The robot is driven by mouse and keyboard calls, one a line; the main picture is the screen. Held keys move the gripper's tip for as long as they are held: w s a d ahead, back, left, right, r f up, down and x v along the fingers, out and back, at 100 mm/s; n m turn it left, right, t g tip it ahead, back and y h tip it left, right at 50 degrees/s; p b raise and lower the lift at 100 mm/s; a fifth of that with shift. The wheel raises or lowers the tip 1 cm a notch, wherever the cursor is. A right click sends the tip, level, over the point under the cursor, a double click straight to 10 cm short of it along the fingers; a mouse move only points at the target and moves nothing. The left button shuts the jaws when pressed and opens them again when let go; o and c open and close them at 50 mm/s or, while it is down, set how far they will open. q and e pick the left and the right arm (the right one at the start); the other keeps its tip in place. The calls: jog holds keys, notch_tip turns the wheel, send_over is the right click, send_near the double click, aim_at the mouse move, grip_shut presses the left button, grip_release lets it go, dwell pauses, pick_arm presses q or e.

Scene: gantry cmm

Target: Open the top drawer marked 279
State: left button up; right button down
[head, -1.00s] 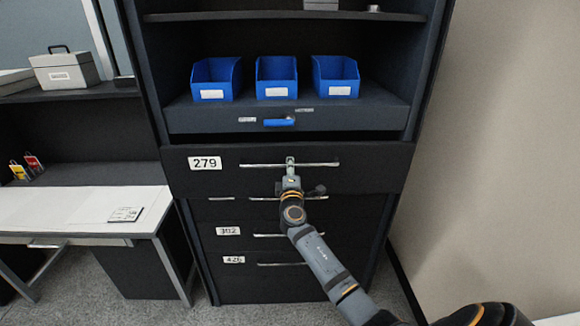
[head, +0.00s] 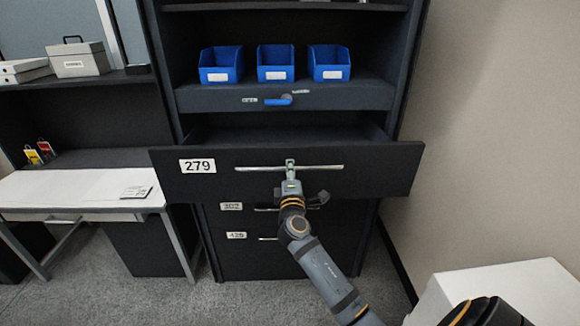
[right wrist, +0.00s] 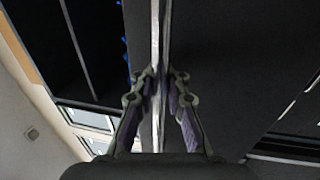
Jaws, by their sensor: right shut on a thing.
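The top drawer marked 279 (head: 370,172) stands out from the dark cabinet, and its open inside shows behind the front panel. Its long metal handle bar (head: 250,169) runs across the front and also shows in the right wrist view (right wrist: 157,50). My right gripper (head: 290,168) is shut on the middle of this bar. In the right wrist view its two fingers (right wrist: 158,95) lie on either side of the bar. The drawer's inside looks empty where I can see it. My left gripper is not in view.
Lower drawers marked 302 (head: 231,206) and 426 (head: 237,235) are closed. Three blue bins (head: 276,62) stand on the shelf above, over a panel with a blue handle (head: 278,101). A white desk (head: 80,190) is at left, a white box (head: 500,290) at lower right.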

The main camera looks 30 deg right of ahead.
jog(key=shift+s+a+f, duration=0.1)
jog(key=shift+s, duration=0.1)
jog(key=c, duration=1.4)
grip_release()
jog(key=shift+w, duration=0.15)
jog(key=shift+o, duration=0.2)
jog(key=v, duration=1.2)
